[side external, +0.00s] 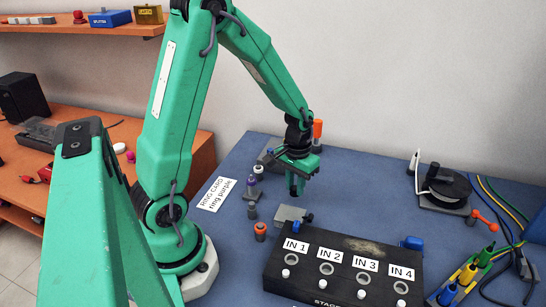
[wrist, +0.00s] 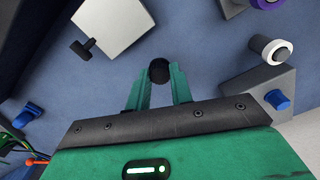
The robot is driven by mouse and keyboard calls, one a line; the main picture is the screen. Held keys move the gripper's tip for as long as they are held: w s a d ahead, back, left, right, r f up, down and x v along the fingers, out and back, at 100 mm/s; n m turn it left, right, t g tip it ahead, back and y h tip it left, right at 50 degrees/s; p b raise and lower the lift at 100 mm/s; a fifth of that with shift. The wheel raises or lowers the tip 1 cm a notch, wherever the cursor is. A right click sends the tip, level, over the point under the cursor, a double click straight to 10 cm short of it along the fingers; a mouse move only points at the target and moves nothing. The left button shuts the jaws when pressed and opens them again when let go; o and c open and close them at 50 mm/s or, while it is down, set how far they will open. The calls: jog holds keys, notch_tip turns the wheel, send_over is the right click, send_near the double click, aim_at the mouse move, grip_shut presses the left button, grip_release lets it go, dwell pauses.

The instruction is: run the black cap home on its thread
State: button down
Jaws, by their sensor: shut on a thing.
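My gripper (side external: 297,182) is at the middle of the blue table, pointing down, at a small height I cannot judge exactly. In the wrist view its two green fingers (wrist: 160,88) are closed on the black cap (wrist: 159,71), a round dark piece between the fingertips. In the side view the dark piece under the jaws blends with the fingers. The thread for the cap cannot be made out in either view; whatever lies directly under the cap is hidden by it.
A black box (side external: 345,262) marked IN 1 to IN 4 stands in front. A grey block (side external: 290,213) lies just behind it. A purple post (side external: 252,187), a white-topped post (side external: 258,172) and an orange-topped post (side external: 260,231) stand left. A cable reel (side external: 446,187) stands right.

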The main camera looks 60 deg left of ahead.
jog(key=shift+r, duration=0.5)
jog(key=shift+s+a+r, duration=0.15)
jog(key=shift+a+r, duration=0.05)
jog(key=s+a+r, duration=0.2)
jog(key=s+r, duration=0.1)
jog(key=s+a+r, duration=0.2)
jog(key=s+r, duration=0.1)
jog(key=s+a+r, duration=0.2)
jog(key=s+r, duration=0.1)
jog(key=shift+s+a, duration=0.25)
jog(key=shift+a, duration=0.15)
jog(key=shift+f, duration=0.15)
jog(key=shift+f, duration=2.2)
jog(key=shift+f, duration=1.15)
